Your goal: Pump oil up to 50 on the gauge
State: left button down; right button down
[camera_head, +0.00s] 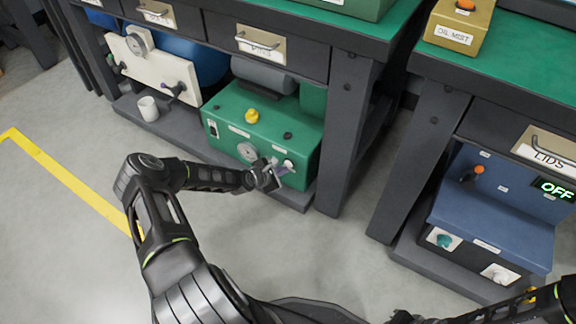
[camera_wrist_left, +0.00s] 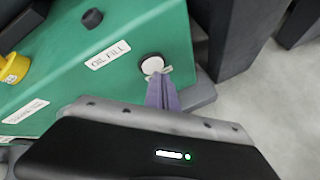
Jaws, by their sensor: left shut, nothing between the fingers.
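The green machine (camera_head: 262,125) stands on the low shelf under the left bench. A round gauge (camera_head: 246,151) sits on its front, its reading too small to tell. A yellow knob (camera_head: 252,116) is on its top. My left gripper (camera_head: 270,176) is at the lower right of its front, by a white round button (camera_head: 288,164). In the left wrist view the shut, empty purple fingertips (camera_wrist_left: 160,90) are right at the white button (camera_wrist_left: 151,63), beside the "OIL FILL" label (camera_wrist_left: 108,55). I cannot tell if they touch it. My right arm's end is at the bottom edge, its fingers unclear.
A white panel (camera_head: 150,66) with a dial and a white cup (camera_head: 148,108) are left of the machine. A dark bench leg (camera_head: 345,130) stands close on its right. A blue machine (camera_head: 500,215) reading OFF is under the right bench. The grey floor in front is open.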

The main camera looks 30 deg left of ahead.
pick_arm(q)
jog(key=shift+w+b, duration=0.3)
jog(key=shift+w, duration=0.05)
dwell(0.6)
jog(key=shift+s, duration=0.75)
jog(key=shift+s+p, duration=0.45)
jog(key=shift+s, duration=2.1)
